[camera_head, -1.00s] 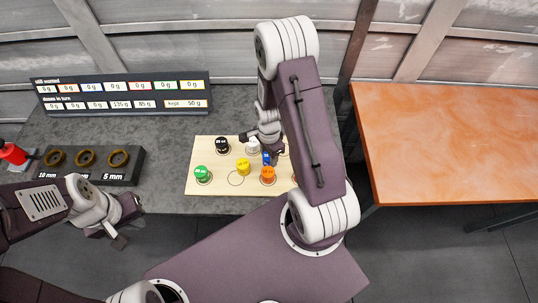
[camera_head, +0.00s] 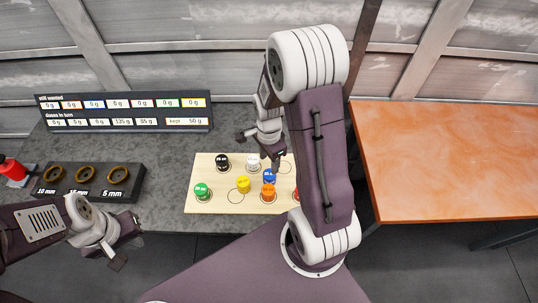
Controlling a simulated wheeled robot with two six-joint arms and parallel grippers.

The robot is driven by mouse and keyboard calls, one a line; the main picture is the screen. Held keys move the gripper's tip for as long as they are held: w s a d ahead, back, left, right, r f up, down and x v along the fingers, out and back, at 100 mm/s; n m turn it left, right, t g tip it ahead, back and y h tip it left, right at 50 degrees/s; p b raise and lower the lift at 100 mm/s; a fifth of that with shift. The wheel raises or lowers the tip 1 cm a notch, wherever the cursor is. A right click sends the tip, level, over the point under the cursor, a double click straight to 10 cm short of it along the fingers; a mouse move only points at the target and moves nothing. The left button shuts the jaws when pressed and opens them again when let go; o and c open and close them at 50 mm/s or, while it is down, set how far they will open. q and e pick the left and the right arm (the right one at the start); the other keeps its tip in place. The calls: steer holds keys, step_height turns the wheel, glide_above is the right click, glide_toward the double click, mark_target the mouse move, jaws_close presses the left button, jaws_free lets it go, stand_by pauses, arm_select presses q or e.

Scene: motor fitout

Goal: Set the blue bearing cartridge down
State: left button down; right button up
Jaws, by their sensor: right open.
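The blue bearing cartridge (camera_head: 269,176) stands on the pale wooden board (camera_head: 215,208), just behind the orange cartridge (camera_head: 268,192). My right gripper (camera_head: 258,148) is open over the back of the board, just above and behind the blue cartridge, and apart from it. Part of the gripper and the board's right side are hidden behind my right arm. My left gripper (camera_head: 118,252) hangs in front of the bench at the left, away from the board; its finger gap is not clear.
Black (camera_head: 222,162), white (camera_head: 253,161), yellow (camera_head: 243,184) and green (camera_head: 201,191) cartridges stand on the board. A dark ring holder (camera_head: 125,194) and a red bottle (camera_head: 11,168) are at left. A display panel (camera_head: 125,112) stands behind. An orange table (camera_head: 450,160) at right is empty.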

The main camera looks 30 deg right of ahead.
steer(key=s+a+r+n+t, duration=0.1)
steer(key=s+a+r+n, duration=0.4)
steer(key=n, duration=1.2)
steer(key=shift+s+a+r, duration=0.25)
steer(key=shift+s+a, duration=0.45)
steer(key=shift+a, duration=0.2)
steer(key=shift+f+b, duration=0.65)
